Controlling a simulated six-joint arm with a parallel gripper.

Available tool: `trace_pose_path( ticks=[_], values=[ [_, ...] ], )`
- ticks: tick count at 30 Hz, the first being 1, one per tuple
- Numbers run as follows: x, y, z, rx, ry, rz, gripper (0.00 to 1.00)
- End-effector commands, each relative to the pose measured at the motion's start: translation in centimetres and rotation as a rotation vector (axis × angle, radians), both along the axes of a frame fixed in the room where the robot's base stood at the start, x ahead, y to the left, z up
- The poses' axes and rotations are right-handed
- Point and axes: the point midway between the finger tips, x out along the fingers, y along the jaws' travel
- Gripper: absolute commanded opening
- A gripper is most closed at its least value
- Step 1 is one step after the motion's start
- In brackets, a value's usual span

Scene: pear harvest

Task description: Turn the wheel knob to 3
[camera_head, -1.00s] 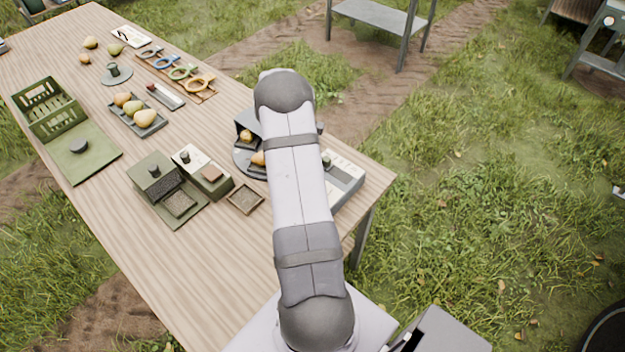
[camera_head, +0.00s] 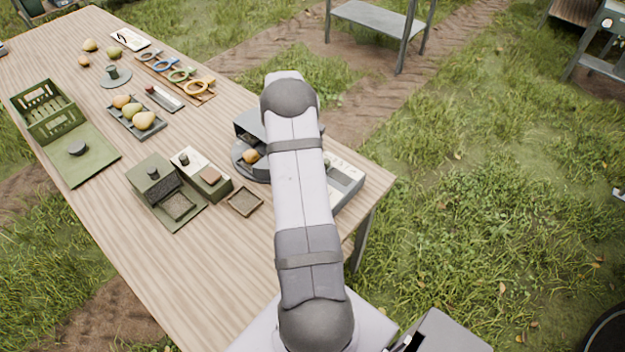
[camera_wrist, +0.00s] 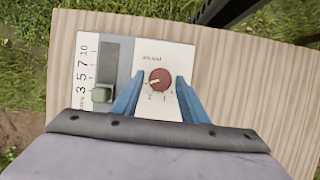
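The wheel knob is a round red dial (camera_wrist: 160,79) with a pale pointer mark, on a white panel (camera_wrist: 178,52) in the wrist view. The pointer aims to the left of the picture; the small figures around the dial are too blurred to read. My gripper (camera_wrist: 160,80) is open, with one blue finger on each side of the knob and a small gap on both sides. In the head view, the control box (camera_head: 346,183) stands at the table's right edge, partly behind my arm. The fingers are hidden there.
A round plate with a dark housing (camera_head: 246,122) and a yellow fruit (camera_head: 250,156) stands left of my arm. The wooden table (camera_head: 235,265) is clear in front.

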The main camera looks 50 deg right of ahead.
Motion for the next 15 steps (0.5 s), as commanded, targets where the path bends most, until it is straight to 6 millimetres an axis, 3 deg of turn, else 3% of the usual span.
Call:
trace_pose_path(
  ticks=[15],
  values=[
    [0.51,-0.04,0.84,-0.001,-0.002,0.003,0.48]
  ],
)
